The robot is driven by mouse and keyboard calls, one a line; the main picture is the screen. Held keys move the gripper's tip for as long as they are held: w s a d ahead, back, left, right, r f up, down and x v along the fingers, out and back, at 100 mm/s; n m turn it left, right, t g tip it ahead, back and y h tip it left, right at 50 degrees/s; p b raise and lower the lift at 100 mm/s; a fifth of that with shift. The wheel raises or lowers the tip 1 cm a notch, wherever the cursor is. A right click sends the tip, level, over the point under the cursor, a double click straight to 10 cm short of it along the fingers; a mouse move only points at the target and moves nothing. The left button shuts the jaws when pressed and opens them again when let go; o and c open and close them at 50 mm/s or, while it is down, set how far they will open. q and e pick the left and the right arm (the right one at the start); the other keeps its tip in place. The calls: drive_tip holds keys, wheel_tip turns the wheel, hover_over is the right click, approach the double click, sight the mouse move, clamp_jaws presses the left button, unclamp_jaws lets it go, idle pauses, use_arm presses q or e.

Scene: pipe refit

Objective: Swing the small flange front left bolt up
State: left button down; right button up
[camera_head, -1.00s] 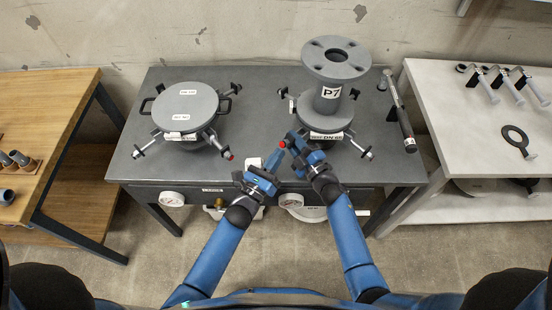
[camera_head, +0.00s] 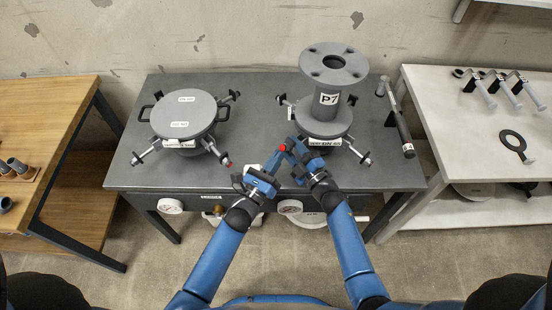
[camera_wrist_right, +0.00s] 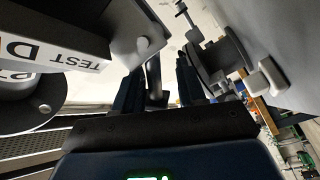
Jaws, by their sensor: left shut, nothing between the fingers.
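The small flange (camera_head: 321,122) is the grey round one on the right of the bench, carrying a pipe piece (camera_head: 328,98) marked P7. Its front left bolt (camera_head: 283,147) shows as a red end, low and outward between my two grippers; its shank is mostly hidden by them. My right gripper (camera_head: 293,146) is at this bolt, just right of the red end. In the right wrist view its fingers (camera_wrist_right: 158,88) are apart, with a grey rod between them. My left gripper (camera_head: 276,160) is shut and empty, its tips close below the red end.
The large flange (camera_head: 185,112) with splayed bolts stands on the left of the bench (camera_head: 250,100). A red-ended bolt (camera_head: 227,162) sticks out at its front right. A hammer-like tool (camera_head: 402,125) lies at the right. Gauges (camera_head: 171,206) hang along the front edge.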

sight(289, 146)
drive_tip(key=s+d+f+m+h, duration=0.15)
drive_tip(key=s+d, duration=0.25)
drive_tip(key=s, duration=0.7)
drive_tip(key=s+d+f+m, duration=0.1)
drive_tip(key=s+d+m, duration=0.15)
drive_tip(key=s, duration=0.85)
drive_tip(key=s+d+r+m+t+h, duration=0.2)
drive_tip(key=s+d+r+m+h, duration=0.8)
drive_tip(key=m, duration=0.3)
use_arm(q)
drive_tip(key=w+d+r+p, duration=0.1)
drive_tip(key=r+p, duration=0.1)
drive_tip(key=p, duration=0.1)
drive_tip(key=w+d+r+g+y+p, duration=0.1)
drive_tip(key=r+p, duration=0.1)
drive_tip(key=p, duration=0.2)
drive_tip(key=w+d+r+g+p, duration=0.1)
drive_tip(key=d+r+p, duration=0.1)
drive_tip(key=p, duration=0.1)
drive_tip(key=shift+w+r+m+y+p, duration=0.25)
drive_tip(key=shift+w+m+y+p, duration=0.05)
drive_tip(key=shift+w+m, duration=0.1)
drive_tip(key=shift+w+d+r, duration=0.6)
drive_tip(key=shift+w+d, duration=0.2)
drive_tip(key=shift+w, duration=0.05)
use_arm(e)
wheel_tip(289, 146, up, 12)
drive_tip(key=w+m, duration=0.1)
drive_tip(key=shift+w+y, duration=0.35)
